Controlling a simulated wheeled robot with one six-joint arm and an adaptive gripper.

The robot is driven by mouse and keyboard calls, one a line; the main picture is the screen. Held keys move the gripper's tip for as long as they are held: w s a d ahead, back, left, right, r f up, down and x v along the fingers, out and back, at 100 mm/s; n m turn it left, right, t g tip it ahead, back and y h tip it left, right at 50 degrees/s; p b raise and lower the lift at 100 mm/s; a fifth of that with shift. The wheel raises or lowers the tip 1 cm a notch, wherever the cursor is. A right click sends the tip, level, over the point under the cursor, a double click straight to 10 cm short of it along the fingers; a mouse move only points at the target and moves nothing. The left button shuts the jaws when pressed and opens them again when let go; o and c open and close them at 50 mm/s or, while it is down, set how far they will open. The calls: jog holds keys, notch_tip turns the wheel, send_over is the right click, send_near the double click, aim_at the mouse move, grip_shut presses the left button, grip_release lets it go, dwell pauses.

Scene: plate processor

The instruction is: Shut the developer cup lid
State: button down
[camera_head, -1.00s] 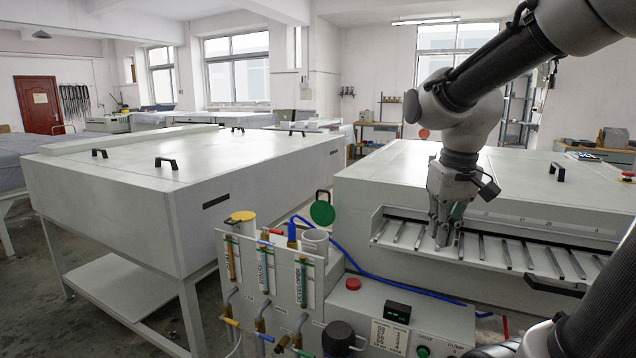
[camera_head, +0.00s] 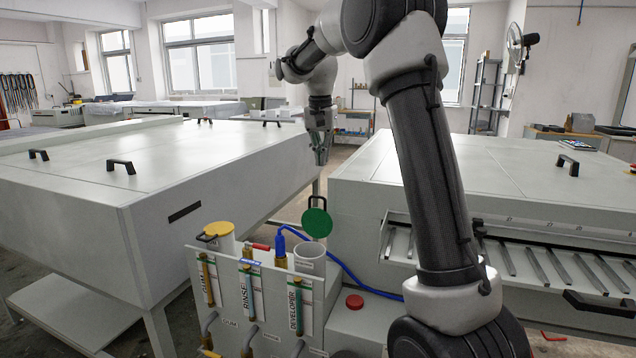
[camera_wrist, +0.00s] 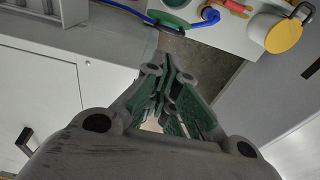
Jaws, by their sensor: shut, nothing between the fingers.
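The developer cup (camera_head: 310,258) is a white cylinder at the right end of the bottle panel in the head view. Its round green lid (camera_head: 316,223) stands raised above the cup, with a black loop handle on top. The cup is open. My gripper (camera_head: 321,158) hangs above the lid in the head view, pointing down, apart from it and empty. In the wrist view my gripper (camera_wrist: 168,85) has its green-padded fingers together. A green and white round part shows at the top edge there, cut off by the frame.
A yellow-lidded cup (camera_head: 218,230) and a blue fitting (camera_head: 280,245) stand left of the developer cup. A blue hose (camera_head: 350,275) runs behind it. A large white cabinet (camera_head: 130,180) is on the left, and the processor (camera_head: 500,185) with its roller tray is on the right.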

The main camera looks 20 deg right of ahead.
notch_tip(320, 180, down, 10)
jog(key=shift+w+d, duration=0.3)
jog(key=shift+d, duration=0.15)
